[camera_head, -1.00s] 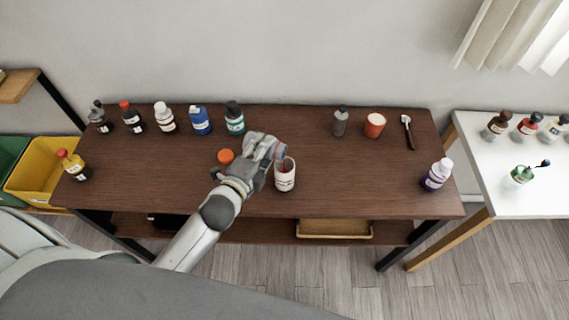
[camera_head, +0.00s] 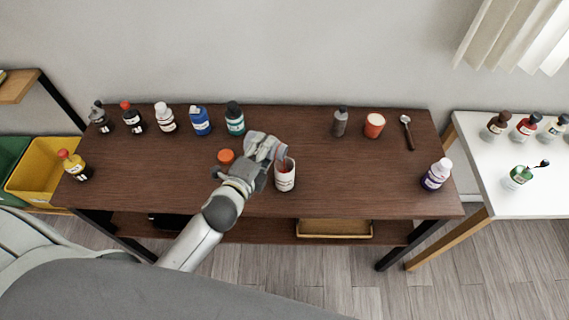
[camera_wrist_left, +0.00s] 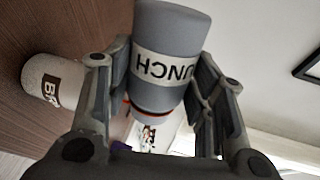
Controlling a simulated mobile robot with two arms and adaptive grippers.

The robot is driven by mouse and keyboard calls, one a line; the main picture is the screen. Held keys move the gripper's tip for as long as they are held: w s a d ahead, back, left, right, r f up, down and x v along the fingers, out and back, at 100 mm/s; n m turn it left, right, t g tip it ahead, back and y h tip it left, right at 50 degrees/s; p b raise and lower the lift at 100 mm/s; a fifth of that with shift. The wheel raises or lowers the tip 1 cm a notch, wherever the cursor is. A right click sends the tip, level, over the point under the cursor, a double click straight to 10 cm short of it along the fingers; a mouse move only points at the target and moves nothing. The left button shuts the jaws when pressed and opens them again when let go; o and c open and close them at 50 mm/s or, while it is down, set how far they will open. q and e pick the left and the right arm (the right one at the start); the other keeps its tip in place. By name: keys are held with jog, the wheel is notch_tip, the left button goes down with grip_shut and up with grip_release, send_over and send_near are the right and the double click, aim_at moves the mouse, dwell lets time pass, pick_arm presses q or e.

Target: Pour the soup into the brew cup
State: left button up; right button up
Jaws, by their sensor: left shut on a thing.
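My left gripper (camera_head: 268,152) is shut on a grey lunch container (camera_wrist_left: 170,60), just left of and above the brew cup. The container is tipped towards the cup, and its label reads upside down in the left wrist view. The brew cup (camera_head: 285,178) is white with dark lettering and stands upright on the brown table. It also shows in the left wrist view (camera_wrist_left: 42,82). Red shows inside the cup's mouth; how much soup is in it I cannot tell. My right gripper is in neither view.
An orange lid (camera_head: 226,156) lies left of the gripper on the brown table (camera_head: 340,185). Several bottles line the back left. A grey bottle (camera_head: 340,122), red cup (camera_head: 374,126) and spoon (camera_head: 407,132) stand or lie at the back right. A purple bottle (camera_head: 437,175) stands at the right end.

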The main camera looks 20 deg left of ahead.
pick_arm(q)
jog(key=shift+d+r+m+p, duration=0.2)
jog(key=shift+r+m+p, duration=0.15)
jog(key=shift+m, duration=0.15)
dwell(0.5)
